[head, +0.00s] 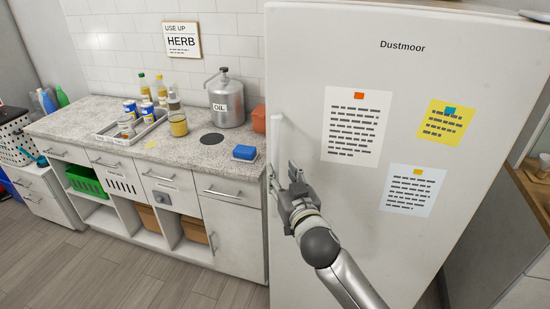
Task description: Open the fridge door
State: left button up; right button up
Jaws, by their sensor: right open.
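The white fridge (300,60) stands on the right with its door (400,240) facing me, and the door looks closed. A vertical white handle (278,140) runs along the door's left edge. My right gripper (283,178) is at the lower part of the handle, with its open fingers close around or beside it; I cannot tell whether they touch it. The gripper and wrist hide part of the handle's lower end. My left gripper is not in view.
Paper notes (357,125) hang on the door. The wooden floor (60,265) is clear at lower left.

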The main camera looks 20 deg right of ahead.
aim_at(276, 163)
jog(key=shift+w+p, duration=0.65)
jog(key=shift+w, duration=2.65)
jog(key=shift+c, duration=0.3)
grip_shut()
